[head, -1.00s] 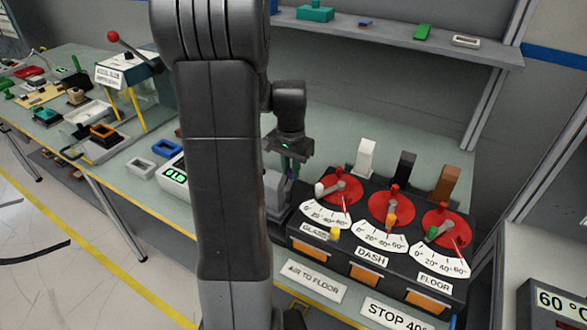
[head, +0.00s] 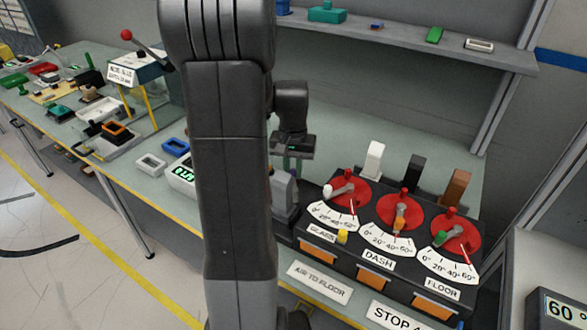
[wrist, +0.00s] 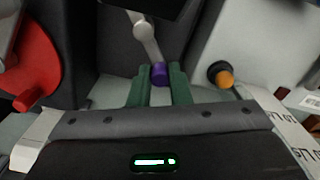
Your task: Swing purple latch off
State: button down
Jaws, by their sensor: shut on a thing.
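The purple latch knob (wrist: 159,73) shows in the wrist view at the end of a light grey lever arm (wrist: 145,38). My gripper's two green fingers (wrist: 159,84) stand on either side of the knob and are shut on it. In the head view my gripper (head: 293,160) points down beside the grey block (head: 284,190) at the left end of the dashboard module (head: 350,260). The purple knob cannot be made out in the head view.
Red dials (head: 403,208) with levers and white scales lie right of my gripper. White, black and brown upright blocks (head: 415,172) stand behind them. A wrist-view orange-tipped black knob (wrist: 222,75) is close on the right. A shelf (head: 400,38) runs above the bench.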

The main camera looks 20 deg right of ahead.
aim_at(293, 171)
jog(key=c, duration=1.3)
grip_release()
jog(key=shift+c, duration=0.2)
notch_tip(293, 171, up, 14)
jog(key=shift+f, duration=0.1)
